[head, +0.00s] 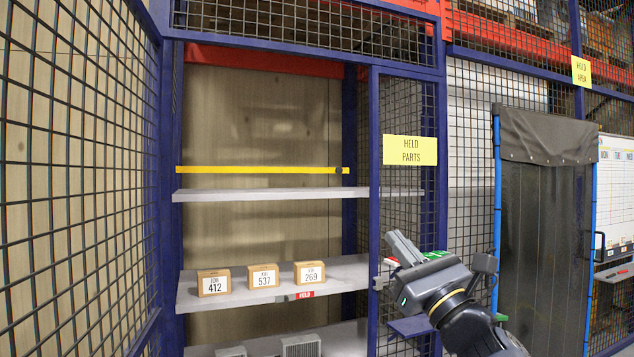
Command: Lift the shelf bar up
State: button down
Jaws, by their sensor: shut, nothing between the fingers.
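The yellow shelf bar (255,170) lies level across the shelf opening, a little above the upper shelf. A small dark round piece sits near its right end, by the blue post. My gripper (398,240) is shut and empty. It is in front of the mesh panel, to the right of and lower than the bar, and apart from it in the picture.
The upper grey shelf (290,194) looks empty. Three labelled boxes, 412 (214,283), 537 (263,277) and 269 (309,273), stand on the shelf below. A blue post (373,150) and mesh with a "HELD PARTS" sign (410,150) border the opening at right.

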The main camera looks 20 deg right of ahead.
aim_at(181, 169)
jog(key=i+l, duration=0.25)
jog(key=i, duration=0.2)
jog(key=i+l, duration=0.25)
jog(key=i, duration=0.2)
jog(key=i+l, duration=0.55)
jog(key=i, duration=0.3)
jog(key=i+l, duration=0.25)
jog(key=i, duration=0.2)
